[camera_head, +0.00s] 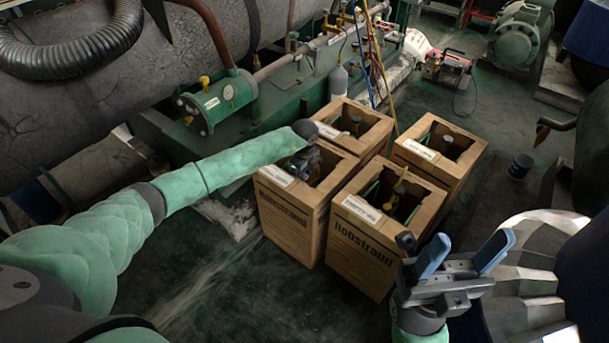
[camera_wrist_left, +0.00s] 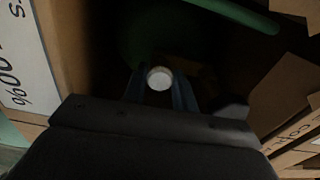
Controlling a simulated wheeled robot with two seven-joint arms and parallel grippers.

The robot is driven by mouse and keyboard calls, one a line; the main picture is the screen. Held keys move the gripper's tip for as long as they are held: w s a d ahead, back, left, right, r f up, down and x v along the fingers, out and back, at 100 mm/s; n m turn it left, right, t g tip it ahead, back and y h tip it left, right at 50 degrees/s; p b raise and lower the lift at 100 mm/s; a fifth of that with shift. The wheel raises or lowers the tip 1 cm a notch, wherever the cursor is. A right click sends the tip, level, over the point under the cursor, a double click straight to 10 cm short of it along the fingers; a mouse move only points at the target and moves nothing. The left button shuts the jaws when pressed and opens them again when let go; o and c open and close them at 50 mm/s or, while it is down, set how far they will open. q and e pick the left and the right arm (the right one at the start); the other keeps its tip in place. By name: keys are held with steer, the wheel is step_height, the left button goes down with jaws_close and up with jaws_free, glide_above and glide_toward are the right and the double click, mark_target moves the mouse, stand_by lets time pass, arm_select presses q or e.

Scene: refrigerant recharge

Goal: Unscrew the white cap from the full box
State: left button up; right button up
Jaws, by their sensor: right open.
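My left gripper (camera_head: 303,163) reaches down into the open top of the front-left cardboard box (camera_head: 290,212). In the left wrist view, a round white cap (camera_wrist_left: 159,78) sits between the two dark fingers of the left gripper (camera_wrist_left: 160,88). It is too dark to tell whether the fingers touch it. A white label (camera_wrist_left: 24,62) ending in "00%" is on this box. The cap is hidden in the head view. My right gripper (camera_head: 465,253) is open and empty, its blue fingers apart, at the lower right.
Close by stand a front-right box (camera_head: 370,245) with a yellowish fitting (camera_head: 399,188) in its opening, a back-left box (camera_head: 365,128) and a back-right box (camera_head: 450,160). Green machinery (camera_head: 217,100) and hoses are behind. The floor (camera_head: 275,300) in front is clear.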

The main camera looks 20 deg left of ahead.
arm_select(q)
steer(key=shift+c, duration=0.9)
steer(key=shift+r+p, duration=0.1)
steer(key=shift+p, duration=0.2)
steer(key=shift+n+p, duration=1.35)
steer(key=shift+n, duration=0.45)
